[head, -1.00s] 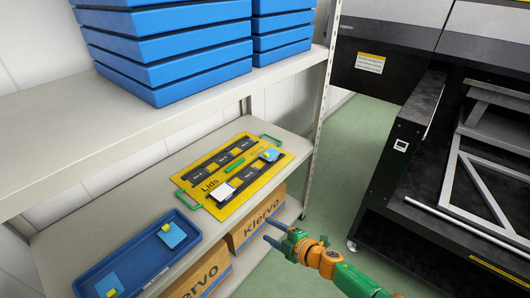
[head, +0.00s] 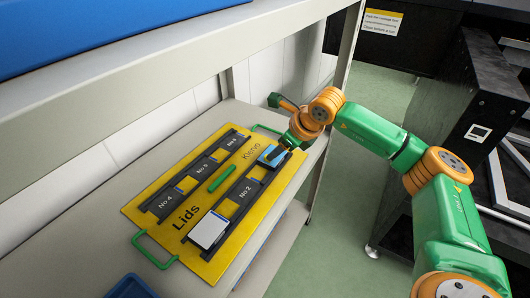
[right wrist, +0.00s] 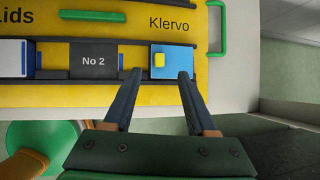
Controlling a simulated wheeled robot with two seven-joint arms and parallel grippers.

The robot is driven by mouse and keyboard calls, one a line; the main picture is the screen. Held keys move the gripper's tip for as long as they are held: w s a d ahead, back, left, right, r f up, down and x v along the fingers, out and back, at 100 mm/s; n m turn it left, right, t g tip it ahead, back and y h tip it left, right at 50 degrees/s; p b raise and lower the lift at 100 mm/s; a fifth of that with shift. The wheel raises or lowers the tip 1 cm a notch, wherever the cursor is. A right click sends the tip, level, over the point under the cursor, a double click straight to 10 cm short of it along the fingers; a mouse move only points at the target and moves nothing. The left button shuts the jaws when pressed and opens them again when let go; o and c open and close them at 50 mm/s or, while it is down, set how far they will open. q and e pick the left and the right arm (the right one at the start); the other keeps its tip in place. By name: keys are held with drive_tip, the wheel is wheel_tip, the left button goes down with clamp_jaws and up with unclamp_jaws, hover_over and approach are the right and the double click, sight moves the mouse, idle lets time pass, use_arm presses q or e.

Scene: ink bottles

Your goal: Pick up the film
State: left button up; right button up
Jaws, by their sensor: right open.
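The film is a small light-blue square (right wrist: 180,63) with a yellow tab (right wrist: 159,59), lying at the right end of the front dark strip on the yellow board (head: 205,262). In the head view the film (head: 267,157) is partly covered by my right gripper (head: 279,153). In the right wrist view my right gripper (right wrist: 151,75) is open and empty, its two dark fingers pointing at the film's near edge with the yellow tab between their lines. Whether the fingers touch the film I cannot tell. My left gripper is out of view.
The board is marked "Lids" and "Klervo" and has green handles (head: 153,251). A white square piece (head: 209,230) sits at the strip's other end. A shelf (head: 150,75) overhangs the board. A shelf post (head: 346,60) stands right behind my arm.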

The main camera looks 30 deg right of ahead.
sight(273, 163)
drive_tip(key=x, duration=0.6)
drive_tip(key=shift+a, duration=0.1)
clamp_jaws()
